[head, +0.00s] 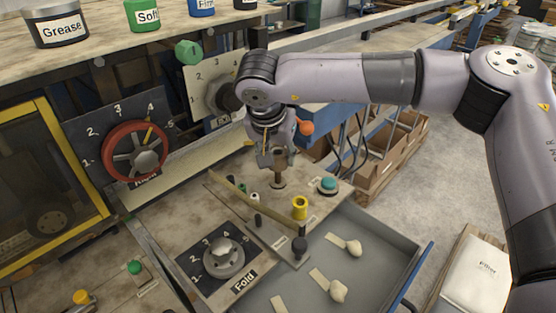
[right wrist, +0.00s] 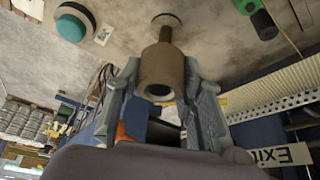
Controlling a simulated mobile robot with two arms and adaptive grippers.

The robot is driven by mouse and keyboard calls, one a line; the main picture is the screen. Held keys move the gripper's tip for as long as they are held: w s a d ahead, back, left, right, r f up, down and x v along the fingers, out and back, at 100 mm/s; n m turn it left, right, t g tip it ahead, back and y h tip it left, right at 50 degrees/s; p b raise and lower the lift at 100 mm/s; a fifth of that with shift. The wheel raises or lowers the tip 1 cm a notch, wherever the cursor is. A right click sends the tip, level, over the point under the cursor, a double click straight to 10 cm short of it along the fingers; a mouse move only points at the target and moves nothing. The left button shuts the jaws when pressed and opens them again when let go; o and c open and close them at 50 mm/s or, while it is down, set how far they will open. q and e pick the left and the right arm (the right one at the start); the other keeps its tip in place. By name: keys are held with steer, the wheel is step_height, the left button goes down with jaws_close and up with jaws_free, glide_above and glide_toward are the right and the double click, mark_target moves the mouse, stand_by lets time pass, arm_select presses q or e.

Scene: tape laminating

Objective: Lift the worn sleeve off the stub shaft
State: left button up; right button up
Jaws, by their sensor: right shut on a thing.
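The worn sleeve (head: 279,168) is a brown, hollow cylinder standing upright over the panel (head: 196,215). In the right wrist view the sleeve (right wrist: 162,72) shows its open end toward the camera. My right gripper (right wrist: 162,84) is shut on the sleeve, one finger on each side. In the head view the right gripper (head: 274,158) comes down from above. My left gripper is out of view.
A tan bar (head: 255,208) crosses the panel. A grey tray (head: 372,272) with pale spoon-like pieces lies in front. A red handwheel (head: 135,150) is at left.

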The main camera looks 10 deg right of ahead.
step_height(320, 180, up, 16)
steer(key=p, duration=0.8)
steer(key=shift+f, duration=0.25)
